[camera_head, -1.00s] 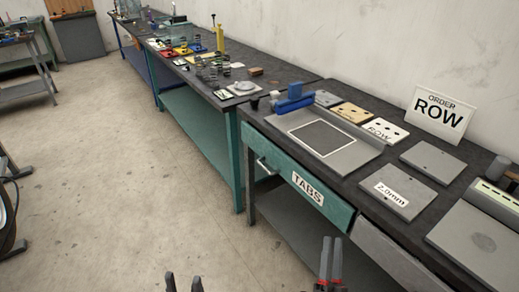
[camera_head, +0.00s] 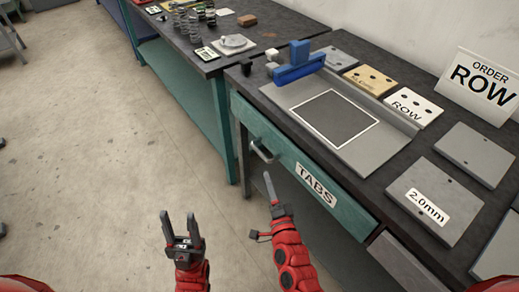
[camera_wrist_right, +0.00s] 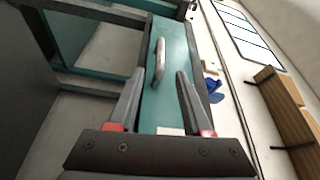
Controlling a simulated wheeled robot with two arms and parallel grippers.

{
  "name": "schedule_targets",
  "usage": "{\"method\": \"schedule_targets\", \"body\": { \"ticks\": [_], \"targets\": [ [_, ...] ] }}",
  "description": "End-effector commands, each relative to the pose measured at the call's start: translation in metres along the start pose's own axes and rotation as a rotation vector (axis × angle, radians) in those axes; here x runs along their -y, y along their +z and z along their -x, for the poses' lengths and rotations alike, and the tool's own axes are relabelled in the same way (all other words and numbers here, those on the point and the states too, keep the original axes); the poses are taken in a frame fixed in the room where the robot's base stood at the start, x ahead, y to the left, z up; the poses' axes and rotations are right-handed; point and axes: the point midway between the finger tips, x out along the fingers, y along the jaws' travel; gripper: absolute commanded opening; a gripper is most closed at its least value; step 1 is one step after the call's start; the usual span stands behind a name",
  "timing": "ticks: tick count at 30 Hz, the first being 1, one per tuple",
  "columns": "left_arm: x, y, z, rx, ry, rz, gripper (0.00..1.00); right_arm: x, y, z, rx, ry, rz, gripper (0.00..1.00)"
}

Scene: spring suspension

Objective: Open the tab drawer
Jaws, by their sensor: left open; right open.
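The tab drawer (camera_head: 330,187) has a teal front with a white TABS label (camera_head: 316,184) and appears closed under the bench top. Its metal bar handle (camera_head: 263,151) is near the left end of the front. In the right wrist view the handle (camera_wrist_right: 159,60) lies beyond and between the fingertips, against the teal front (camera_wrist_right: 172,95). My right gripper (camera_head: 268,176) is open, just below the handle in the head view, and does not hold it. My left gripper (camera_head: 178,215) is open and empty over the floor, left of the drawer.
The bench top carries a grey tray (camera_head: 350,152) with a blue part (camera_head: 298,65), several plates and an ORDER ROW sign (camera_head: 481,85). Another teal-legged bench (camera_head: 200,95) with springs stands at the left. The floor (camera_head: 90,190) before the drawer is clear.

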Motion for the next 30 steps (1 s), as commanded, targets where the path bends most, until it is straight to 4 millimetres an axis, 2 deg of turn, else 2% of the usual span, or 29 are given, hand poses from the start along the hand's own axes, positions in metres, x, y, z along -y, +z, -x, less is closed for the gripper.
{"method": "schedule_targets", "body": {
  "ticks": [1,9,15,21,30],
  "targets": [
    [0.0,0.0,-0.003,0.0,0.0,0.0,0.5,0.003,-0.001,-0.013,-0.001,-0.003,0.001,0.5],
    [0.0,-0.002,-0.009,0.0,0.0,0.0,0.5,0.004,-0.001,-0.068,-0.003,-0.005,0.001,0.5],
    [0.001,-0.002,-0.011,0.0,0.0,0.0,0.5,0.002,0.0,-0.102,0.0,-0.001,0.001,0.5],
    [0.001,-0.002,-0.011,0.0,0.0,0.0,0.5,0.001,-0.001,-0.12,0.0,-0.002,0.002,0.5],
    [0.001,-0.002,-0.011,0.0,0.0,0.0,0.5,0.001,-0.001,-0.124,-0.002,-0.001,0.001,0.5]
  ]
}}
